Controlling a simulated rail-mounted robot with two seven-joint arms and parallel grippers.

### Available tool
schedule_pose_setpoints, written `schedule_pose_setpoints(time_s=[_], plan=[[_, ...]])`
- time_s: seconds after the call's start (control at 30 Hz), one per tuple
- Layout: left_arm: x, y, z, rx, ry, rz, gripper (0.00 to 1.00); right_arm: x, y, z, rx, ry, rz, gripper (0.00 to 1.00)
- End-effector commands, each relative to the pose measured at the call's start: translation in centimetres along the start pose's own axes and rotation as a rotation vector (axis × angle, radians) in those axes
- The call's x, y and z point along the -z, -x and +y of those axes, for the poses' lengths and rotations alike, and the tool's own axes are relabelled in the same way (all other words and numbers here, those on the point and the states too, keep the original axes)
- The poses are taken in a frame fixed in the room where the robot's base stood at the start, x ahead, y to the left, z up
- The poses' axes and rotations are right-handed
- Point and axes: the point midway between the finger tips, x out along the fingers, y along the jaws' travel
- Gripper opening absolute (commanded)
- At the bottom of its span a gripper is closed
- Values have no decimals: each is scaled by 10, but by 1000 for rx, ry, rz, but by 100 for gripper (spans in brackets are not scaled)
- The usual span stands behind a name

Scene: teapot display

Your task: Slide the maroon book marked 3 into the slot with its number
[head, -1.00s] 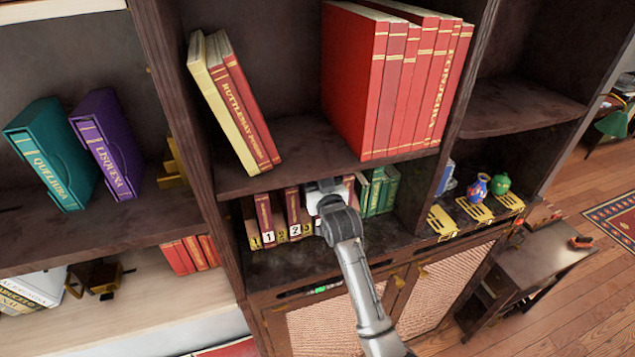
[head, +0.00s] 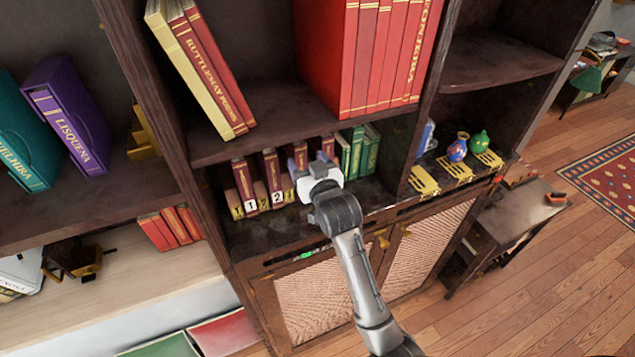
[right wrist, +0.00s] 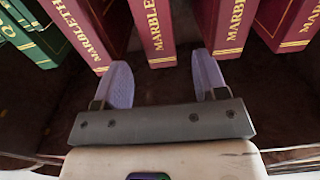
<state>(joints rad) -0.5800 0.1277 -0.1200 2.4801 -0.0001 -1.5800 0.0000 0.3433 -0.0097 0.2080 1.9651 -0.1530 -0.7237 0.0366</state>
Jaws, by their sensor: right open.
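Several maroon books stand upright in the low shelf bay. In the head view one carries the label 1 (head: 243,180) and the one to its right the label 2 (head: 270,172). Further right, another maroon book (head: 327,146) shows its top above my gripper; my gripper hides the labels there, so I cannot pick out number 3. My right gripper (head: 312,165) is in front of these books. In the right wrist view it (right wrist: 162,62) is open and empty, with one maroon spine (right wrist: 152,30) ahead of the gap between its fingers. My left gripper is not in view.
Yellow numbered tags (head: 237,211) mark the row's front edge. Green books (head: 360,150) stand right of the maroon ones. Large red books (head: 385,60) fill the shelf above. Small vases (head: 458,147) stand in the bay further right. The shelf strip before the row is bare.

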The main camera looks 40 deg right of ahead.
Motion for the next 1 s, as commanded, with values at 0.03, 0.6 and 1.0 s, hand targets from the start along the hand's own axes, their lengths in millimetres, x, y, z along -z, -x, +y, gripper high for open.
schedule_pose_setpoints(time_s=[0.03, 0.6, 1.0], plan=[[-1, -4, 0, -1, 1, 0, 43, -3, 10, 0, 0, 0, 0, 66], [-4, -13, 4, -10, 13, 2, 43, 0, 63, 0, 0, 1, 1, 66], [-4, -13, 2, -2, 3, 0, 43, 1, 63, 0, 0, 1, 1, 66]])
